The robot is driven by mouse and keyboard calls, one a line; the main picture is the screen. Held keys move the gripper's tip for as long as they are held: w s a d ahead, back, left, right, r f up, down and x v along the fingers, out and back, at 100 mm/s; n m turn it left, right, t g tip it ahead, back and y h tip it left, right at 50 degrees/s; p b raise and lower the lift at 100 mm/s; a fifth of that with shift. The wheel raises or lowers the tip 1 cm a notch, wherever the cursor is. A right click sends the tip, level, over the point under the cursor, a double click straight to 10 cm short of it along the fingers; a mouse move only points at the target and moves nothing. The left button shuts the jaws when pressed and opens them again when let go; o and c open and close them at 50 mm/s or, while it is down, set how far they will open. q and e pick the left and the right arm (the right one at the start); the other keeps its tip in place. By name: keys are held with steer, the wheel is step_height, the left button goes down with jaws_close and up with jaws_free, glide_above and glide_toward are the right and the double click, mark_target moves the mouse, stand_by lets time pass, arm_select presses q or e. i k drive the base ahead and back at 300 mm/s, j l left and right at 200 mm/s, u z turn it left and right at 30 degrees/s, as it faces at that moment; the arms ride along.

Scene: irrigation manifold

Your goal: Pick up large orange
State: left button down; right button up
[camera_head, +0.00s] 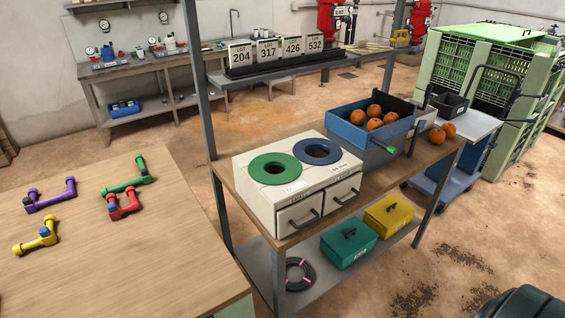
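Several round orange fruits lie in a blue open bin (347,132) on the right part of the workbench. In it, one orange (358,117) is at the front left, one (374,109) at the back, and others (390,118) beside them. Two more oranges sit outside the bin, near the bench's right end: one nearer (437,136) and one behind it (449,130). The nearer one looks slightly bigger, but I cannot tell for sure which orange is the large one. Neither of my grippers is in view.
A white box with green (273,168) and blue (317,151) ring openings and drawers stands left of the bin. Teal (348,243) and yellow (389,214) boxes sit on the lower shelf. A left table (110,260) holds pipe fittings.

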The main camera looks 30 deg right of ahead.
mark_target(450, 129)
steer(key=z, duration=2.05)
steer(key=i+l+u, duration=0.2)
steer(key=i+l, duration=0.35)
steer(key=i+l+u, duration=0.2)
steer(key=i+l, duration=0.35)
steer(key=l, duration=0.15)
